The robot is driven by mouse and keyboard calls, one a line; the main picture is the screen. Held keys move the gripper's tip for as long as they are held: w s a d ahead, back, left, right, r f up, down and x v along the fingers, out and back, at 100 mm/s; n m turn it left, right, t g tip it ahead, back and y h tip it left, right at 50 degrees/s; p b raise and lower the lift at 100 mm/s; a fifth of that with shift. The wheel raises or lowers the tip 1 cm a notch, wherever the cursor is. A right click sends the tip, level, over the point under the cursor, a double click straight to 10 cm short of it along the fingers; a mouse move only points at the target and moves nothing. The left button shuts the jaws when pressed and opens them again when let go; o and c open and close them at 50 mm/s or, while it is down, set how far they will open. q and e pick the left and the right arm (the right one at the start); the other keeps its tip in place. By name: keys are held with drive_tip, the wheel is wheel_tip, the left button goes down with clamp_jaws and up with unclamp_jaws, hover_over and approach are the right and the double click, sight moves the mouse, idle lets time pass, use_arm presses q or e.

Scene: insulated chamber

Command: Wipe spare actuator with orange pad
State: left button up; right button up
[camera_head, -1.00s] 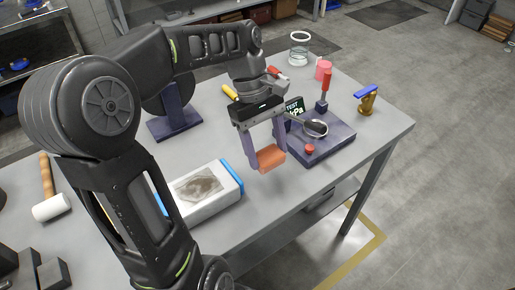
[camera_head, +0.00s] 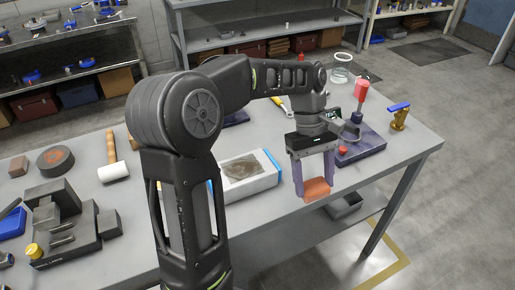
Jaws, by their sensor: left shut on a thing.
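My left gripper (camera_head: 314,180) is shut on an orange pad (camera_head: 318,190) and holds it near the table's front edge, where the pad overlaps that edge in the picture. Its height above the table is hard to tell. A white block with a blue end (camera_head: 262,182) and a dark smear on top lies on the table left of the pad, apart from it. It looks like the spare actuator. My left arm hides part of its left side. My right gripper is not in view.
Behind the gripper is a dark purple base (camera_head: 365,144) with a red-topped tool. A brass valve with a blue handle (camera_head: 399,116) stands near the right corner. A mallet (camera_head: 112,171) and a dark grey fixture (camera_head: 60,225) lie at left.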

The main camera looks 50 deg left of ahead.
use_arm(q)
drive_tip(key=w+d+f+m+g, duration=0.1)
drive_tip(key=w+d+f+m, duration=0.2)
drive_tip(key=d+f, duration=0.6)
drive_tip(key=w, duration=0.2)
drive_tip(key=shift+w+d+f+y, duration=0.15)
drive_tip(key=shift+w+d+y, duration=0.15)
drive_tip(key=shift+w, duration=0.1)
